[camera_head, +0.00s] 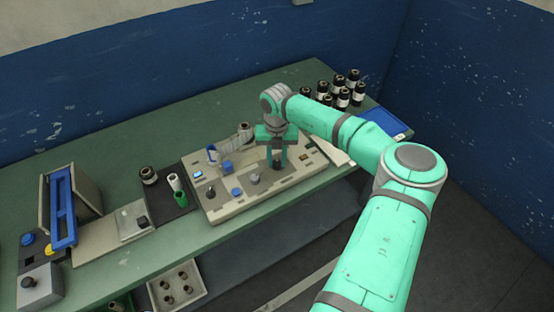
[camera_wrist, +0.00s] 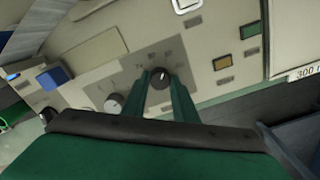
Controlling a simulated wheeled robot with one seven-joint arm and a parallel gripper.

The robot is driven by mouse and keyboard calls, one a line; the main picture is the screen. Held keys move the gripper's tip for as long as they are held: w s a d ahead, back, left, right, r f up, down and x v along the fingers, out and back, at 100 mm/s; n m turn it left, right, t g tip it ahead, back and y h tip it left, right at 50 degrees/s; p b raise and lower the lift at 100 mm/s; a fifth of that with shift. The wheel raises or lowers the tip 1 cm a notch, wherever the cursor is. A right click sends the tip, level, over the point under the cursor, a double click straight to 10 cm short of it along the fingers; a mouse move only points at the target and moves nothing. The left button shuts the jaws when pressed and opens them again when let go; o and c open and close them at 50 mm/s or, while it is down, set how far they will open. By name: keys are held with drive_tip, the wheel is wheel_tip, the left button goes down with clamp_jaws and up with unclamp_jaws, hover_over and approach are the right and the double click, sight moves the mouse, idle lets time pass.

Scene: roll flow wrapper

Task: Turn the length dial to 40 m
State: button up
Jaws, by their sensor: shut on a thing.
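My gripper (camera_head: 278,163) reaches down onto the right part of the pale machine panel (camera_head: 215,208). In the wrist view its two green fingers (camera_wrist: 161,86) are shut on a dark round dial (camera_wrist: 160,77), one finger on each side. The dial has a short white pointer mark on its face. Small figures are printed around it, too blurred to read surely, so I cannot tell its setting. A lighter grey dial (camera_wrist: 115,103) with a white mark sits to the left, apart from the fingers. In the head view my gripper hides the held dial.
Blue buttons (camera_head: 237,192) and a roll on an arm (camera_head: 243,131) stand close to my gripper. Dark bottles (camera_head: 342,93) stand behind at the right. A dark tray (camera_head: 165,206) with small rolls lies to the left. The green table (camera_head: 110,157) is bare behind it.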

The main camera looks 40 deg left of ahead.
sight(276, 162)
drive_tip(key=o, duration=1)
drive_tip(key=shift+o, duration=0.2)
wheel_tip(276, 162, up, 11)
idle(0.4)
